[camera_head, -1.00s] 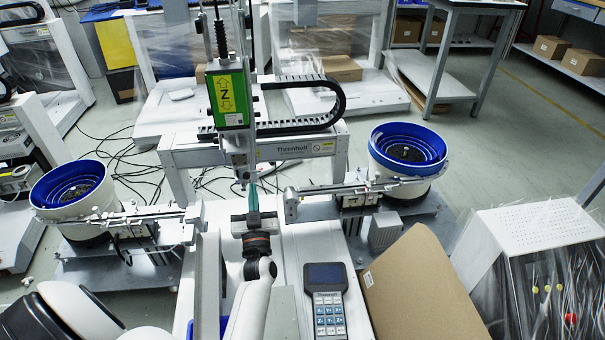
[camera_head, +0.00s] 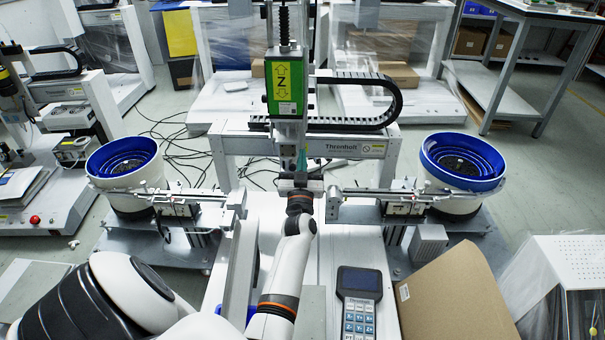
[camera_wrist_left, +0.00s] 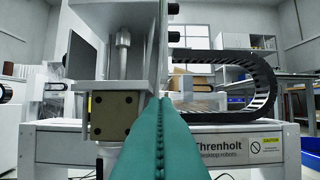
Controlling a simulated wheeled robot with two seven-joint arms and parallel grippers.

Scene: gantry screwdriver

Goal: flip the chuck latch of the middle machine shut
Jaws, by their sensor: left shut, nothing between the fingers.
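The middle machine is a gantry with a green Z-marked head (camera_head: 284,86) and a beam labelled Threnholt (camera_head: 345,148). My left gripper (camera_head: 301,163) is in front of the lower end of that head, with its fingers largely hidden by its own body. In the left wrist view its teal fingers (camera_wrist_left: 162,125) are shut together and empty. There a metal spindle (camera_wrist_left: 123,52) and a bolted block (camera_wrist_left: 113,115) stand just left of the fingertips. I cannot make out the chuck latch, nor whether the fingers touch anything. My right gripper is not in view.
Blue-rimmed bowl feeders stand left (camera_head: 124,165) and right (camera_head: 461,165) of the machine, their rails running inward. A keypad pendant (camera_head: 359,300) and a cardboard sheet (camera_head: 452,285) are at the front right. A black cable chain (camera_wrist_left: 258,82) arches right of the fingers.

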